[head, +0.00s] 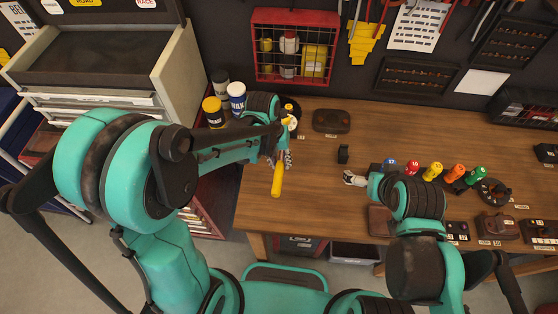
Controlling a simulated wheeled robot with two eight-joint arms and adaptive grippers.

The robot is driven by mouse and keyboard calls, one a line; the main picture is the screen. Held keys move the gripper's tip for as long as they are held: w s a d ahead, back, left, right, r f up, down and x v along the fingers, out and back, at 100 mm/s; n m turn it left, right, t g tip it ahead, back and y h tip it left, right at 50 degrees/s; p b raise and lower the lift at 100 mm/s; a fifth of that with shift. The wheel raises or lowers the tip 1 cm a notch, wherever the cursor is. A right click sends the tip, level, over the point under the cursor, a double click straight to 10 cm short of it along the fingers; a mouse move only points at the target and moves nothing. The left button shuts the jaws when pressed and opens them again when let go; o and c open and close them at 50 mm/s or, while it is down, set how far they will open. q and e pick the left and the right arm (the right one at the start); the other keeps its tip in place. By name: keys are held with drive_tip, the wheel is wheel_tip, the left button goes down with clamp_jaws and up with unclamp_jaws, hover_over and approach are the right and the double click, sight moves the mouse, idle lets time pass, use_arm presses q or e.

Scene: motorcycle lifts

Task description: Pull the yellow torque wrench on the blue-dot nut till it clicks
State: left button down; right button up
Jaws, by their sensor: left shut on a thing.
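The yellow torque wrench (278,180) is at the left part of the wooden bench, its yellow handle pointing toward the bench's front edge. My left gripper (284,160) is shut on the wrench, just above the yellow grip; my arm hides part of its shaft. A dark round fixture (291,105) with a pale and yellow part lies at the wrench's far end. The blue-dot nut cannot be made out; whether the wrench sits on it is hidden. My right gripper (353,178) is low over the middle of the bench, apart from the wrench; its jaws are too small to read.
The wooden bench (330,205) is bare between my grippers. A small black block (343,154) stands near my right gripper. Several colour-topped tools, including a red one (412,167), stand at right. Yellow (213,112) and blue (237,97) containers stand at the back left.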

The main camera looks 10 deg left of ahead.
use_arm(q)
drive_tip(key=shift+w+a+r, duration=0.1)
drive_tip(key=shift+r, duration=0.15)
drive_tip(key=shift+r+p, duration=0.35)
drive_tip(key=shift+r, duration=0.05)
drive_tip(key=shift+r+p, duration=1.9)
drive_tip(key=shift+r, duration=0.75)
